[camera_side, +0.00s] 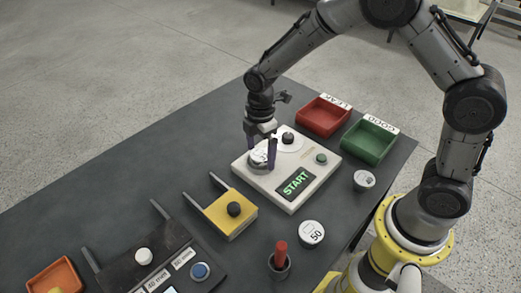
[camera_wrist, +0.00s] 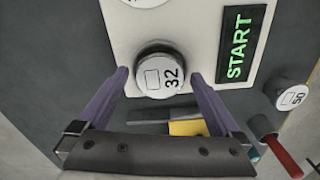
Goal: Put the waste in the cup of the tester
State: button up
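The white tester (camera_side: 290,188) lies on the dark table with a lit START display (camera_side: 295,182). A round, pale-topped waste marked 32 (camera_wrist: 160,76) sits at the tester's cup position, its label face up. A dark ring shows around its lower edge; the cup itself is mostly hidden beneath it. It also shows in the side view (camera_side: 260,157), partly covered by my fingers. My gripper (camera_wrist: 160,78) is low over the tester, its purple fingers on either side of this waste with a small gap at each side. It looks open.
A waste marked 50 (camera_side: 312,233) and another round piece (camera_side: 364,180) stand on the table. Red (camera_side: 323,116) and green (camera_side: 369,140) trays are behind. A yellow block (camera_side: 230,214), a red-topped piece (camera_side: 280,256) and a black control panel (camera_side: 150,262) are nearer.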

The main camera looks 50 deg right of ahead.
aim_at(260, 154)
notch_tip(260, 154, up, 12)
jog(key=f, duration=0.1)
jog(key=s+d+r+m+t, duration=0.2)
jog(key=s+d+r+m, duration=0.3)
jog(key=s+r, duration=0.45)
jog(key=s+d+m+t, duration=0.2)
jog(key=s+m+t, duration=0.1)
jog(key=s+m, duration=0.7)
jog(key=s, duration=0.4)
jog(key=shift+m+t, duration=0.3)
jog(key=shift+m, duration=0.1)
dwell(0.6)
